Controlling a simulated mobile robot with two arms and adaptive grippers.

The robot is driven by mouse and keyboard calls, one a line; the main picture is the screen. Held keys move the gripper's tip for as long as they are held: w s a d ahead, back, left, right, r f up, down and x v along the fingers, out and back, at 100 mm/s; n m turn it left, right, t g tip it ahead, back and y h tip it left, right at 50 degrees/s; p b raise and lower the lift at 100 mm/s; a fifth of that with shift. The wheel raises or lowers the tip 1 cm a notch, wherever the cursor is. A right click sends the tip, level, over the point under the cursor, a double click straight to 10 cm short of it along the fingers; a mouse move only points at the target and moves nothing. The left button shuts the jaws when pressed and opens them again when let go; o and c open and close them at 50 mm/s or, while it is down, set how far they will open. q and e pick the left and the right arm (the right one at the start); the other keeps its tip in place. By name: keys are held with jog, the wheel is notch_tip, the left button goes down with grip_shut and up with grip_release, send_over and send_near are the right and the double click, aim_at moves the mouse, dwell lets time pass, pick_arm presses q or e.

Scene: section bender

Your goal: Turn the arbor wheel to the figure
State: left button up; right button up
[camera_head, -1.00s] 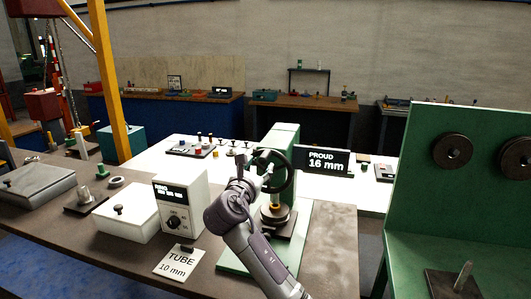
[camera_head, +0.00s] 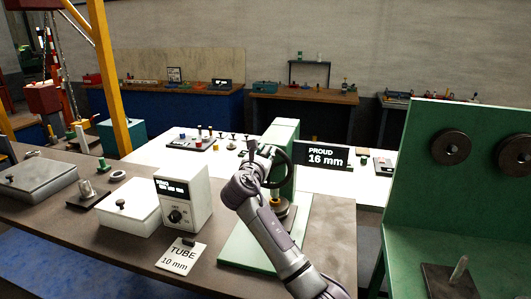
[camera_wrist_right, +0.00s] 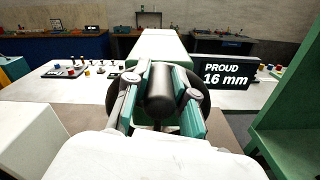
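The arbor wheel (camera_head: 289,166) is a dark ring on the side of the green press (camera_head: 285,132). It also shows in the right wrist view (camera_wrist_right: 113,97), behind my fingers. My right gripper (camera_head: 266,154) is at the wheel's left side. In the right wrist view my right gripper (camera_wrist_right: 160,88) has its green-padded fingers on both sides of the wheel's dark handle (camera_wrist_right: 159,96), closed around it. A black display (camera_head: 322,157) reads "PROUD 16 mm". A card (camera_head: 180,258) reads "TUBE 10 mm". My left gripper is not in view.
A white box with a dial and small display (camera_head: 182,197) stands left of the press. A lidded white box (camera_head: 130,212) is beside it. A tall green machine with dark rollers (camera_head: 455,190) stands at the right.

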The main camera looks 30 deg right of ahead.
aim_at(282, 154)
grip_shut()
jog(key=shift+s, duration=0.1)
jog(key=shift+s+d+m, duration=0.2)
jog(key=shift+d+m, duration=0.05)
jog(key=shift+m, duration=0.45)
jog(key=shift+s+d+f+m+b, duration=0.25)
jog(key=shift+s+d+m, duration=0.15)
jog(key=shift+m, duration=0.55)
jog(key=shift+s+d+f+m+b, duration=0.25)
jog(key=shift+s+d+m, duration=0.15)
jog(key=shift+m, duration=0.5)
jog(key=shift+s+d+f+m+b, duration=0.15)
jog(key=shift+s+d+f+m, duration=0.25)
jog(key=shift+m, duration=0.55)
jog(key=shift+s+a+r, duration=0.1)
jog(key=shift+r, duration=0.05)
